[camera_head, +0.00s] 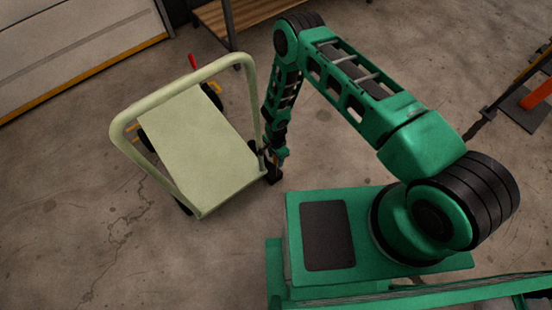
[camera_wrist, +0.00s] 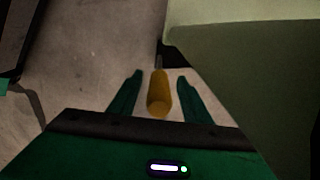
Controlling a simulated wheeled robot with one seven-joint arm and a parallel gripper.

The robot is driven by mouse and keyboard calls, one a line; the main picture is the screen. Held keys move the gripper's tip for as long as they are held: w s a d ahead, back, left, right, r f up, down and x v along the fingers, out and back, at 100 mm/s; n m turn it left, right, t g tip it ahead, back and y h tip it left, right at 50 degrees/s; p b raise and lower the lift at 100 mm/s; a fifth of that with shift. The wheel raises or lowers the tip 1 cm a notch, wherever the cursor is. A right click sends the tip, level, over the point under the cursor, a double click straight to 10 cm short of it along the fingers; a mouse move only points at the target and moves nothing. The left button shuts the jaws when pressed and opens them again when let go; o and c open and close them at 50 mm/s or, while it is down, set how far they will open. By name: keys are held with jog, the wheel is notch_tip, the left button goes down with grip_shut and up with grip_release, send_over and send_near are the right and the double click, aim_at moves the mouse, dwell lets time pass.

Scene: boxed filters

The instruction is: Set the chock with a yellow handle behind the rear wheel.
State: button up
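A pale green platform cart (camera_head: 200,135) with a hoop handle stands on the floor left of my arm. My gripper (camera_head: 281,157) is low beside the cart's near right wheel (camera_head: 254,147). A black block (camera_head: 272,174), apparently the chock, is on the floor just below it. In the wrist view a yellow handle (camera_wrist: 158,93) lies between the fingers of my gripper (camera_wrist: 161,76), with a gap on each side. The fingers are open. The chock's body is mostly hidden in that view. The cart's pale edge (camera_wrist: 240,25) is close on the right.
A red handle (camera_head: 193,61) stands beyond the cart's far end. A small yellow-orange part (camera_head: 131,127) shows at the cart's left side. A wooden-topped bench (camera_head: 245,14) is at the back, and a pale panel (camera_head: 75,45) at upper left. The floor at lower left is clear.

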jog(key=shift+r, duration=0.15)
notch_tip(320, 180, up, 10)
jog(key=shift+w+r, duration=0.1)
jog(key=shift+r, duration=0.15)
dwell(0.5)
